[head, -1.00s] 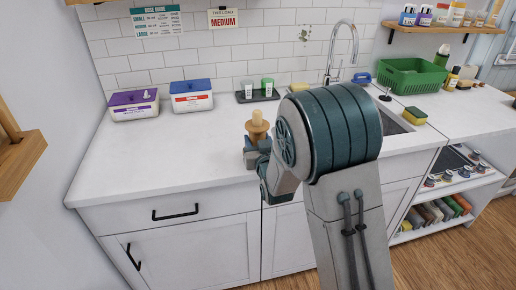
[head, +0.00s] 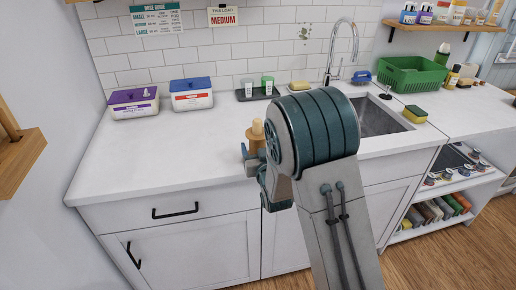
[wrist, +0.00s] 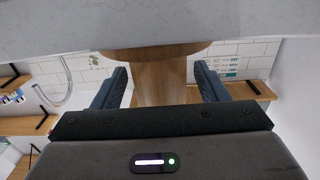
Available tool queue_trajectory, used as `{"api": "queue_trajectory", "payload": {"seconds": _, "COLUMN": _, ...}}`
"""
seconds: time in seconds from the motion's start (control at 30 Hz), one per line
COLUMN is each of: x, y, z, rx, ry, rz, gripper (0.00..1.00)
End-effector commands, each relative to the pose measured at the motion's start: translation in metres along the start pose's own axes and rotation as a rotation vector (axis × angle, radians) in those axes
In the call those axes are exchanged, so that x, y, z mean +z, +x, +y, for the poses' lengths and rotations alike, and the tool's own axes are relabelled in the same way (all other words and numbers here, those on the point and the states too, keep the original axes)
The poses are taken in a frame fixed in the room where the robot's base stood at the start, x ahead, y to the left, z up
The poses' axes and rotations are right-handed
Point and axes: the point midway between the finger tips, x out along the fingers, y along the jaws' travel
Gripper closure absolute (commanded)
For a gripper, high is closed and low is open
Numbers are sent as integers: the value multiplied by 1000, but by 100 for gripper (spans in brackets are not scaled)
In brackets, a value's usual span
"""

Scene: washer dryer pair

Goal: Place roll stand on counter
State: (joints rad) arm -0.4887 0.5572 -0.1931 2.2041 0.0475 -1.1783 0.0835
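The roll stand (head: 257,131) is wooden, with a post and a wider disc. It is near the counter's front edge, partly hidden by my arm in the head view. The white counter (head: 150,160) extends to the left of the stand.
A purple-lidded tub (head: 134,103) and a blue-lidded tub (head: 191,95) stand at the back left. A dark tray (head: 257,94) with small bottles is behind the stand. The sink (head: 375,118), green basket (head: 412,75) and sponge (head: 415,114) are right. The counter's left front is clear.

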Motion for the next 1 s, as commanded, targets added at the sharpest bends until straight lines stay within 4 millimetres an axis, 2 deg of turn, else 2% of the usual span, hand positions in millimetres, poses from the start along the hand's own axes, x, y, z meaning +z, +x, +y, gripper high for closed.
{"api": "queue_trajectory", "payload": {"seconds": 0.27, "x": -6, "y": 0, "z": 0, "rx": 0, "ry": 0, "rz": -1, "gripper": 33}}
{"api": "queue_trajectory", "payload": {"seconds": 0.47, "x": -1, "y": -37, "z": 0, "rx": 0, "ry": 2, "rz": 0, "gripper": 33}}
{"api": "queue_trajectory", "payload": {"seconds": 0.7, "x": -1, "y": -90, "z": 0, "rx": 0, "ry": 1, "rz": 0, "gripper": 33}}
{"api": "queue_trajectory", "payload": {"seconds": 1.0, "x": 0, "y": -109, "z": 0, "rx": 1, "ry": 0, "rz": 3, "gripper": 33}}
